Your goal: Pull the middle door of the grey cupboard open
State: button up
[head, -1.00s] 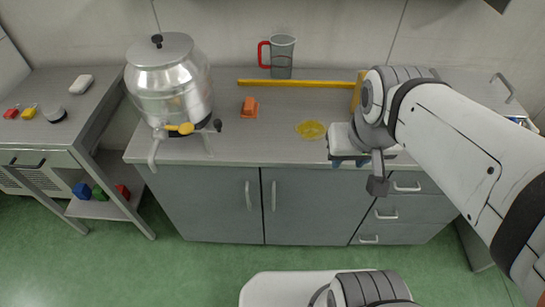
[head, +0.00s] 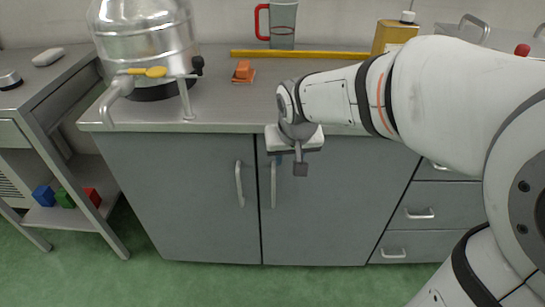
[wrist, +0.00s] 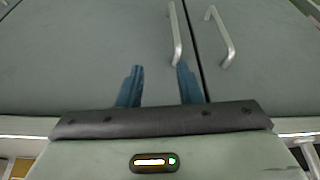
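The grey cupboard has a left door (head: 180,195), a middle door (head: 335,205) and a stack of drawers on the right. Both doors look shut. The middle door's upright bar handle (head: 273,186) is near its left edge, beside the left door's handle (head: 239,184). My gripper (head: 279,160) is at the top of the middle door's handle. In the wrist view, its blue fingers (wrist: 160,68) are spread apart. The handle (wrist: 175,35) lies just beyond them, close to the right finger. I see no grip on it; exact contact cannot be told.
The worktop (head: 225,110) overhangs the doors and holds a steel urn (head: 150,45), an orange block (head: 243,72), a yellow bar (head: 300,54) and a jug (head: 282,25). Drawer handles (head: 420,214) stick out on the right. Green floor (head: 200,285) in front is clear.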

jog(key=b, duration=0.4)
send_over(273, 181)
jog(key=s, duration=0.2)
jog(key=f, duration=0.7)
jog(key=shift+w+d+f, duration=0.2)
jog(key=shift+f, duration=0.2)
jog(key=b+x, duration=0.3)
jog(key=x, duration=0.4)
jog(key=shift+w+f, duration=0.15)
jog(key=shift+c, duration=0.3)
grip_shut()
